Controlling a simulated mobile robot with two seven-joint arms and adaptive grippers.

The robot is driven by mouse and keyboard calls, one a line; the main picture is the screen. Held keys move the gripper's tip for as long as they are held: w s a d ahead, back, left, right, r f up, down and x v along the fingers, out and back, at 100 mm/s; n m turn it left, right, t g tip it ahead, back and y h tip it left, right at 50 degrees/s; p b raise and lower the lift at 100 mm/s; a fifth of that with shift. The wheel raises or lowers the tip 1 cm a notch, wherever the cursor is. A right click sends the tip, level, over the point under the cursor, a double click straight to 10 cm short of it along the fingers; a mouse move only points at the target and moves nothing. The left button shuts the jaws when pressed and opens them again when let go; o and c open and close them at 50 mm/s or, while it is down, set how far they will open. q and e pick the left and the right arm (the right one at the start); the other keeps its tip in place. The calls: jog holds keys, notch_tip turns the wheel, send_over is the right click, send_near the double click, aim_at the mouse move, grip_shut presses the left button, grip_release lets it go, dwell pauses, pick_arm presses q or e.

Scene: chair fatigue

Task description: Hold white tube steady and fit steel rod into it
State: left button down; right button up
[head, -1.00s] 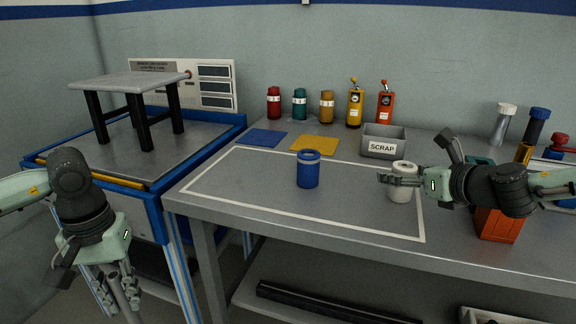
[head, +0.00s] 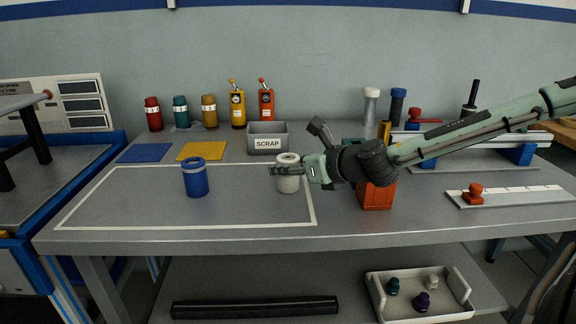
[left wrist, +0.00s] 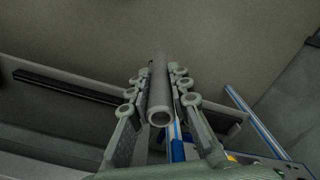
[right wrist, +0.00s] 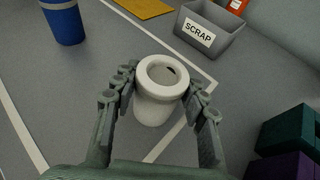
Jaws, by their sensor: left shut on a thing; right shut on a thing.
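The white tube (head: 289,180) stands upright on the bench at the right side of the white-outlined area. My right gripper (head: 285,171) is shut around its upper part. In the right wrist view the tube (right wrist: 160,95) sits between both fingers (right wrist: 160,98), its round opening facing up. The steel rod (left wrist: 159,85) shows in the left wrist view, one open end towards the camera. My left gripper (left wrist: 159,90) is shut on it, with a finger on each side. The left gripper and the rod are out of the head view, and the rod is away from the tube.
A blue cylinder (head: 195,177) stands left of the tube. The grey SCRAP bin (head: 267,137) is behind it, and an orange block (head: 377,196) stands to the right. Blue (head: 145,153) and yellow (head: 203,151) mats lie at the back left. The outlined area's middle is mostly clear.

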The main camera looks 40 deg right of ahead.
jog(key=o, duration=1.3)
jog(key=shift+c, duration=0.2)
jog(key=shift+v, duration=1.2)
jog(key=a+v, duration=0.1)
jog(key=v, duration=0.8)
jog(key=shift+s+d, duration=0.3)
jog(key=shift+d, duration=0.2)
jog(key=x, duration=0.8)
jog(key=shift+w+f, duration=0.15)
jog(key=shift+w, duration=0.2)
jog(key=shift+x, duration=1.6)
